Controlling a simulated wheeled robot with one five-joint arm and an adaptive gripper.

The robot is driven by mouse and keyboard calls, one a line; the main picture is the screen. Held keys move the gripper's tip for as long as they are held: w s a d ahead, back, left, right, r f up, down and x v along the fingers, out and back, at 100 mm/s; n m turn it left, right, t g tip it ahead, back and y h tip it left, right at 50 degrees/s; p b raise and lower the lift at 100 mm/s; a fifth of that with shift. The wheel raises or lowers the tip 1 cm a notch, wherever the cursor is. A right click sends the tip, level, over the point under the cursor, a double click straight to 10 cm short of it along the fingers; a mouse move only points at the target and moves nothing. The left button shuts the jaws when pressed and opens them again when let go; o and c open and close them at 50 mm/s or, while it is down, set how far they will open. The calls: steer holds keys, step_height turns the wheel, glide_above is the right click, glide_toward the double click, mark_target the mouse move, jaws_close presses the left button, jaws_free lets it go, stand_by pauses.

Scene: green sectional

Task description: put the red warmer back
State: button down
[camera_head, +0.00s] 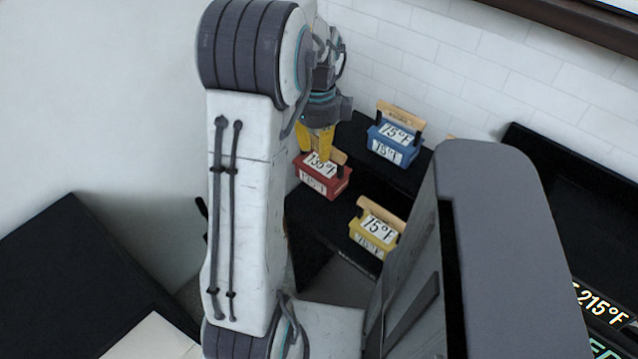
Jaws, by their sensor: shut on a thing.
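The red warmer (322,187) is a small red box with a wooden handle and a white label that seems to read 135°F. It is at the left part of the black counter, in the middle of the head view. My gripper (317,150) has yellow fingers and points down onto the red warmer's handle. It is shut on the red warmer. The fingers hide part of the handle. I cannot tell whether the warmer's bottom touches the black surface.
A blue warmer (393,150) labelled 75°F stands behind and right on a black surface (352,133). A yellow warmer (371,238) labelled 75°F stands in front and right. A white tiled wall (480,75) is behind. A display reading 215°F (604,305) is at the lower right.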

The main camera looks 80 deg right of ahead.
mark_target(319, 166)
steer(key=shift+d+f+p, duration=0.15)
steer(key=shift+f+p, duration=0.5)
steer(key=shift+f, duration=4.05)
steer(key=c, duration=0.9)
jaws_free()
steer(key=shift+f, duration=0.1)
